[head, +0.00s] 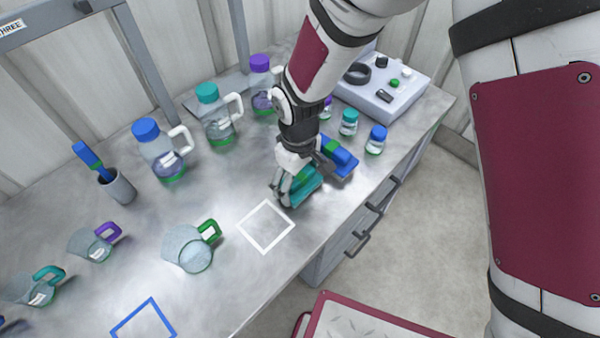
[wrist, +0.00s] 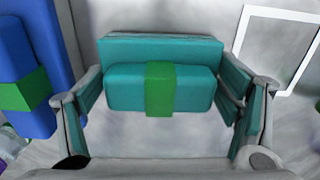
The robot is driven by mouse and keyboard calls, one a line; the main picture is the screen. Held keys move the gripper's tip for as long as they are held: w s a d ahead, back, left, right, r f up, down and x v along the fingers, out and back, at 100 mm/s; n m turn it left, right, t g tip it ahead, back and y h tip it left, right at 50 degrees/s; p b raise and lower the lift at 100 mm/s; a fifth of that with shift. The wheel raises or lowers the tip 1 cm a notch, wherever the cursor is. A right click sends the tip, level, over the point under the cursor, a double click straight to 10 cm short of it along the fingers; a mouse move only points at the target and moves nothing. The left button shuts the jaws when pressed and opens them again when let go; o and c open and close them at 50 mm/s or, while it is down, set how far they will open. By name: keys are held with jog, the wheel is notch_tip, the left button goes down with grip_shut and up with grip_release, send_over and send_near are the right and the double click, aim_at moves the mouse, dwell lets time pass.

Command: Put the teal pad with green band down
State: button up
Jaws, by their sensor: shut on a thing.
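The teal pad with green band (wrist: 190,88) is between the two fingers of my gripper (wrist: 160,105) in the wrist view. A green band (wrist: 160,89) crosses its middle. In the head view the teal pad (head: 305,184) is partly hidden by my gripper (head: 292,186), which is shut on it, low at the bench's right side. I cannot tell whether the pad touches the bench. A white square outline (head: 248,240) lies on the bench just left of and nearer than the gripper; its corner (wrist: 243,30) also shows at the wrist view's upper right.
A blue pad with green band (head: 340,155) lies close beside my gripper, on the right. Small jars (head: 348,122), handled bottles (head: 218,120) and a grey device (head: 385,100) stand behind. Beakers (head: 190,250) and a blue outline (head: 145,320) are at left. The white square is empty.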

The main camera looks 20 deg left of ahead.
aim_at(299, 174)
jog(key=shift+f, duration=0.15)
jog(key=o, duration=1.1)
jog(key=shift+f, duration=0.1)
notch_tip(299, 174, up, 12)
jog(key=shift+r+b, duration=0.2)
jog(key=shift+b, duration=0.1)
